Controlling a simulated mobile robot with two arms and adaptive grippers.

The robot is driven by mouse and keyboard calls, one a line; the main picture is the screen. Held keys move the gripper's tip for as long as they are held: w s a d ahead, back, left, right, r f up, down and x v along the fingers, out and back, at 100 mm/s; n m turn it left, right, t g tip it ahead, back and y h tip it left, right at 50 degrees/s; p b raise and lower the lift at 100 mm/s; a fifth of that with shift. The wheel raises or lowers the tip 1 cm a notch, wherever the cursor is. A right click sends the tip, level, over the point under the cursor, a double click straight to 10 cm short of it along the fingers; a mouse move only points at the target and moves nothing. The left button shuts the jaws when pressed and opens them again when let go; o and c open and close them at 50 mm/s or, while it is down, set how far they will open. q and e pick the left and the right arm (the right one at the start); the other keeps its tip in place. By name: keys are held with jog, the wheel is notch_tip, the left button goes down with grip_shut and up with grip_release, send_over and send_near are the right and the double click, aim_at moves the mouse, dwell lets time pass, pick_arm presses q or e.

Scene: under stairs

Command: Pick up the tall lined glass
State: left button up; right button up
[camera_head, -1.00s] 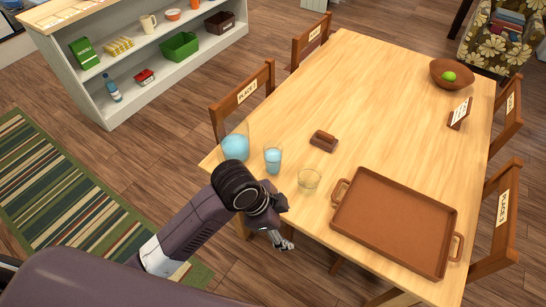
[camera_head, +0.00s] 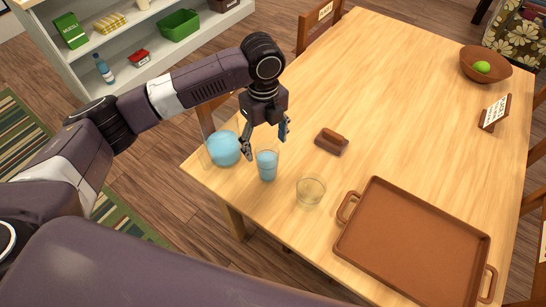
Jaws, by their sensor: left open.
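The tall glass (camera_head: 267,166) holds blue liquid and stands upright near the table's left corner. Lines on it are too small to make out. My left gripper (camera_head: 266,145) is open and points down, with its two fingers apart above and just behind the glass's rim. One finger is close to the rim on the left, the other is up to its right. I cannot tell whether either touches the glass. My right gripper is not in view.
A round jug of blue liquid (camera_head: 223,149) stands close on the left of the glass. A short clear glass (camera_head: 310,192) is to the right. A small brown block (camera_head: 331,141) lies behind. A brown tray (camera_head: 415,240) fills the front right of the wooden table (camera_head: 390,90).

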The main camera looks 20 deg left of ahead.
aim_at(266, 153)
pick_arm(q)
jog(key=shift+a+f, duration=0.1)
jog(key=f, duration=0.3)
jog(key=shift+s+d+p, duration=0.2)
jog(key=shift+s+p, duration=0.2)
jog(key=f, duration=0.4)
jog(key=shift+s+d+p, duration=0.1)
jog(key=shift+d+p, duration=0.1)
jog(key=shift+p, duration=0.15)
jog(key=shift+f, duration=0.15)
jog(key=c, duration=1.6)
jog(key=shift+c, duration=0.6)
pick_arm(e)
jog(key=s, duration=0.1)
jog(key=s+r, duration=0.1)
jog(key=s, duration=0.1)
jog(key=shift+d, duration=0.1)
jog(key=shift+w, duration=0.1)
